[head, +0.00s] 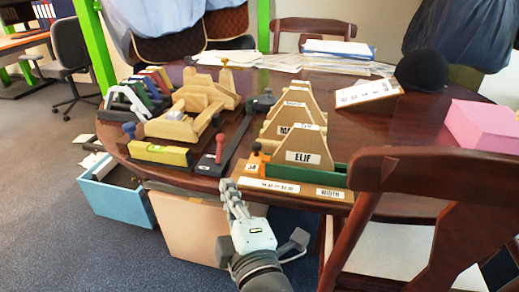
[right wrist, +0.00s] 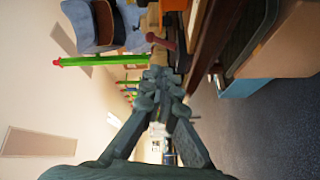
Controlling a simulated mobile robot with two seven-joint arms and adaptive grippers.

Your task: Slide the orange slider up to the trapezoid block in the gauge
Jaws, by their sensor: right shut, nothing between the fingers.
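The orange slider (head: 256,161) with its dark knob stands at the left end of the gauge (head: 280,187), a wooden base with white labels at the near table edge. Whether slider and block touch is unclear. My right gripper (head: 228,186) is shut and empty, just left of and below the gauge's left end, apart from the slider. Its shut fingers fill the middle of the right wrist view (right wrist: 162,78). My left gripper is not in view.
More trapezoid blocks (head: 294,109) stand in a row behind. A dark bar (head: 234,143) and a wooden fixture (head: 180,126) lie to the left. A chair (head: 440,200) stands close on the right. A blue box (head: 118,200) is on the floor at left.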

